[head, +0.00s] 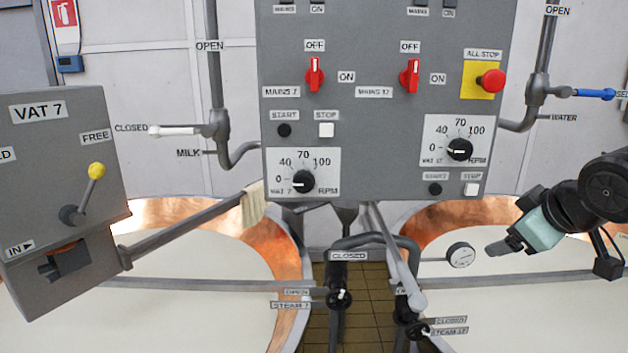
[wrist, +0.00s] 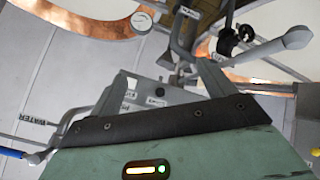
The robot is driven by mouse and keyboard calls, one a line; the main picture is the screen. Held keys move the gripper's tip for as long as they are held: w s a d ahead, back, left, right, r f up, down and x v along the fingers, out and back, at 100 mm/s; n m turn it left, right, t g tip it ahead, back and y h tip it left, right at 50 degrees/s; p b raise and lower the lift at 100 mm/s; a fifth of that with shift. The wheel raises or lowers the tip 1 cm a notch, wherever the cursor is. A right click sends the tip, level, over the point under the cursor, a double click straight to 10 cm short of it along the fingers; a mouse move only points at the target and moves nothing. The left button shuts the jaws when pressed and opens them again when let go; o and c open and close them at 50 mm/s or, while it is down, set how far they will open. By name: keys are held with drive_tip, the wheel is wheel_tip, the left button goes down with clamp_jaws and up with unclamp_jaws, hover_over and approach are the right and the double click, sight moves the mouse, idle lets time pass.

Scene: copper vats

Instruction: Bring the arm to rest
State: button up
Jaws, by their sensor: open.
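My arm reaches in from the right edge of the head view. My gripper (head: 497,249), with a pale green body and dark grey fingers, points left and slightly down over the right copper vat (head: 432,220). It hangs in free space, right of the round dial gauge (head: 460,255), with a gap between them in the picture. In the wrist view my gripper (wrist: 165,82) shows its two fingers spread apart with nothing held between them. The control panel (head: 375,130) is up and left of it.
A blue-handled water valve (head: 594,94) is above my arm at the right. Steam valves (head: 338,298) and pipes stand between the two vats. The left vat (head: 290,255) lies below the grey VAT 7 box (head: 60,180). The tiled floor (head: 372,320) shows in the gap.

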drive_tip(key=s+a+f+m+g, duration=0.2)
drive_tip(key=s+f+m+g, duration=0.5)
drive_tip(key=s+f, duration=0.4)
drive_tip(key=s+a+f+n+g+b, duration=0.1)
drive_tip(key=s+a+f+n+b, duration=0.3)
drive_tip(key=a, duration=0.5)
drive_tip(key=s+a+f+n+g+y+b, duration=0.1)
drive_tip(key=s+a+f+n+b, duration=0.3)
drive_tip(key=s+a+f+b, duration=0.2)
drive_tip(key=s+a+b, duration=0.2)
drive_tip(key=a+b, duration=0.1)
drive_tip(key=shift+s+f, duration=0.2)
drive_tip(key=shift+s, duration=0.05)
drive_tip(key=shift+s+r, duration=0.1)
drive_tip(key=shift+s, duration=0.05)
drive_tip(key=shift+c, duration=0.3)
